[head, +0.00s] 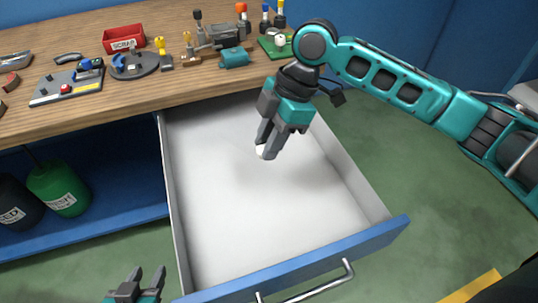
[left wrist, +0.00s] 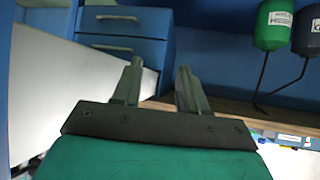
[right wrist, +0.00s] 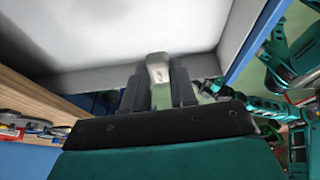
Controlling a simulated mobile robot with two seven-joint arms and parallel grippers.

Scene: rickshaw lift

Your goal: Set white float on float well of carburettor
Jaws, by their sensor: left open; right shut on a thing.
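My right gripper (head: 267,143) is shut on a small white piece, the white float (head: 262,151), above the open drawer. The float also shows between the fingertips in the right wrist view (right wrist: 158,66). A grey metal assembly (head: 222,37) at the back of the bench looks like the carburettor, but it is small and its float well cannot be made out. My left gripper (head: 137,280) is open and empty at the bottom, left of the drawer. Its spread fingers also show in the left wrist view (left wrist: 158,80).
The open drawer (head: 240,185) is empty, under the wooden bench (head: 120,85).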

